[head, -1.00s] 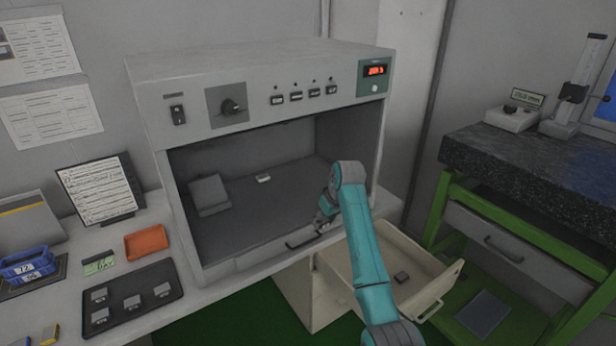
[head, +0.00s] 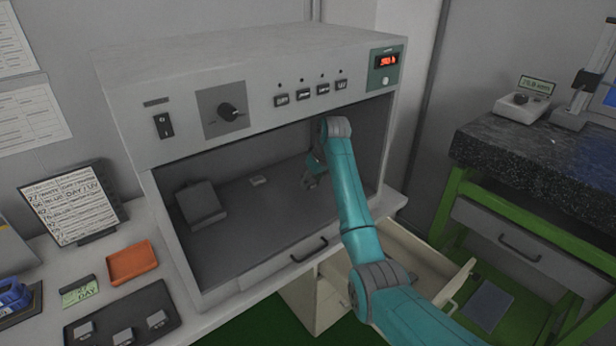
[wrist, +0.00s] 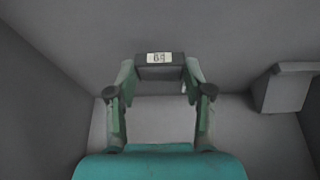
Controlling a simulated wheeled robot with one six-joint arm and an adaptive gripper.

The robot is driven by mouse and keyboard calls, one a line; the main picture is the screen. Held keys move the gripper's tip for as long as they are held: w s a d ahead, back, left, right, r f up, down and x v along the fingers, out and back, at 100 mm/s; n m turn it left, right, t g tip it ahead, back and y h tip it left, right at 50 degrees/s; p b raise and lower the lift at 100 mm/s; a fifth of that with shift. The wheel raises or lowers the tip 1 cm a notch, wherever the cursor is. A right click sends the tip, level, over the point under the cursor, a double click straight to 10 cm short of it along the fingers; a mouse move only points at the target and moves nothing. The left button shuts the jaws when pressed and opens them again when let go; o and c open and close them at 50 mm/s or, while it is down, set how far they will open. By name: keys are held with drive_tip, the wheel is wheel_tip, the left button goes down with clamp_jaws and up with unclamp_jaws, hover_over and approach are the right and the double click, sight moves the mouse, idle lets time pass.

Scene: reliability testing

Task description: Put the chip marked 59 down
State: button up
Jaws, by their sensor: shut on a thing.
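My gripper (wrist: 160,78) is shut on a small dark chip (wrist: 159,71) with a white label on top. The label's marks are too small and blurred to read surely. In the wrist view the chip sits between the two fingertips. In the head view my gripper (head: 312,178) is inside the open front of the grey light booth (head: 235,225), toward its right side. The held chip cannot be made out there.
A small pale block (head: 258,180) lies on the booth floor. A grey sloped stand (head: 201,203) is at its left. Bare floor lies between. The open drawer (head: 400,250) below is partly behind my arm. Left are an orange tray (head: 132,263) and a dark chip tray (head: 150,307).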

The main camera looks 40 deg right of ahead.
sight(309, 203)
drive_tip(key=shift+f, duration=3.35)
drive_tip(key=shift+f, duration=0.55)
drive_tip(key=o, duration=1.1)
drive_tip(key=v, duration=1.2)
drive_tip(key=shift+r, duration=0.1)
